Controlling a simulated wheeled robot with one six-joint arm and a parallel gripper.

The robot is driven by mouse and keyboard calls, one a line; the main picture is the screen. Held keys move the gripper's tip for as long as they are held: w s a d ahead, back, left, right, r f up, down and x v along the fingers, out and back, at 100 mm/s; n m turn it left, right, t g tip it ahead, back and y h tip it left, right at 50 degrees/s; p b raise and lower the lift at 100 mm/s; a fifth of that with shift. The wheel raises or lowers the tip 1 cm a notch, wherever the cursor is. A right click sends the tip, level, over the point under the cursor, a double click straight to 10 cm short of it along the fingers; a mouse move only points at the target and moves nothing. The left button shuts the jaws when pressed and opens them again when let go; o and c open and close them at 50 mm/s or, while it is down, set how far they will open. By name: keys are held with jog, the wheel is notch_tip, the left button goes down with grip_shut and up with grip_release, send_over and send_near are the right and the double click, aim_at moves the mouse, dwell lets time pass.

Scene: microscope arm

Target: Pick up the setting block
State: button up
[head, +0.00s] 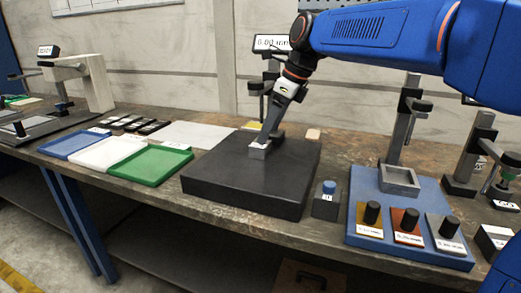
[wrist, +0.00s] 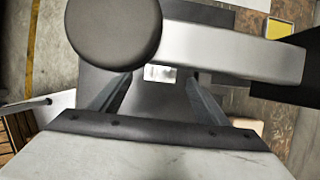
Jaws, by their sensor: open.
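A small silver-grey block with a pale label, which looks like the setting block (head: 258,151), sits on the dark granite plate (head: 225,185). My gripper (head: 266,143) points down at it from above and behind, and its fingers partly hide it. In the wrist view the block's pale label (wrist: 160,73) shows between the two fingertips (wrist: 161,78), which are spread apart. A silver bar above the block hides part of it there. Whether a finger touches it cannot be told.
A gauge stand with a display (head: 271,43) rises behind the plate; its silver bar (wrist: 235,50) and a dark round part (wrist: 113,28) crowd the wrist view. A blue-knobbed block (head: 327,203) and blue fixture board (head: 400,247) stand right. Green tray (head: 150,170) lies left.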

aim_at(260, 149)
jog(key=shift+x, duration=2.6)
jog(key=shift+w+a+r, duration=0.15)
grip_shut()
